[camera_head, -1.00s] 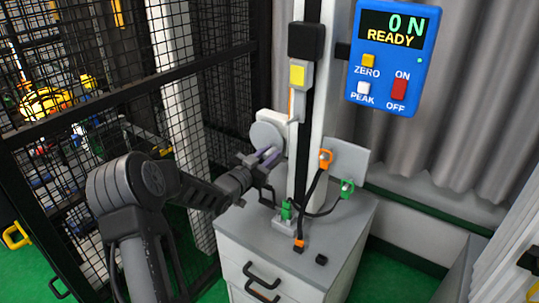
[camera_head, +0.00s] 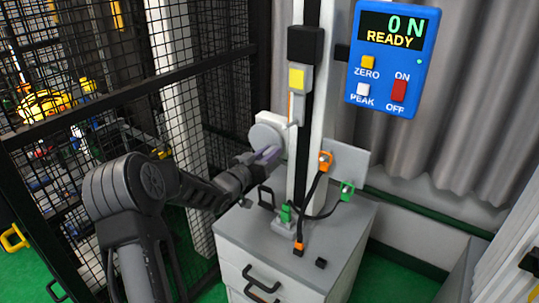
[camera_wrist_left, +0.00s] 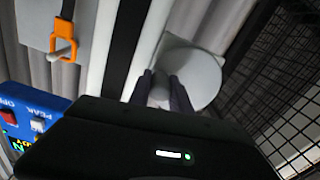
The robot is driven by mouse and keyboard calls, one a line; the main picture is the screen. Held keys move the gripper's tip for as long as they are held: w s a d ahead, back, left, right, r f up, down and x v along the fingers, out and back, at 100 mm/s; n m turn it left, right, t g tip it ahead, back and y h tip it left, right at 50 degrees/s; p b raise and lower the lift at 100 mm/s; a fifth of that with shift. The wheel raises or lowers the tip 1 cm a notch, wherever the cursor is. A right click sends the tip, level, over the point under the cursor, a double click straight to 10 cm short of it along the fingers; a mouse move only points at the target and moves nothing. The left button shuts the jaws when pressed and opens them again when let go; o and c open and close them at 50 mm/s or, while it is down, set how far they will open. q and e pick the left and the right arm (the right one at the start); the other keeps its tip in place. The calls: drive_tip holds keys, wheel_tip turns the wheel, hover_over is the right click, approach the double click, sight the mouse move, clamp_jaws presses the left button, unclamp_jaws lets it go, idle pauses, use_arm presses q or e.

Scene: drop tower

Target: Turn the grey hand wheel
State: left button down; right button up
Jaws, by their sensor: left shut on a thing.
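The grey hand wheel (camera_head: 266,139) is a round disc on the left side of the white upright of the drop tower. My left gripper (camera_head: 268,156) is at the wheel's lower front, its fingers shut on a grey part of the wheel. In the left wrist view the wheel (camera_wrist_left: 196,78) lies behind the fingers, and a rounded grey knob (camera_wrist_left: 159,90) sits between the two fingertips. The fingers hide part of the wheel. My right gripper is not in view.
A blue control box (camera_head: 393,57) reading "0 N READY" hangs at the upper right. A black mesh fence (camera_head: 110,75) runs along the left.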

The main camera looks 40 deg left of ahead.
use_arm(q)
drive_tip(key=c, duration=1.2)
unclamp_jaws()
drive_tip(key=s+b, duration=0.1)
drive_tip(key=s, duration=0.7)
drive_tip(key=shift+d+b, duration=0.1)
drive_tip(key=shift+b, duration=0.25)
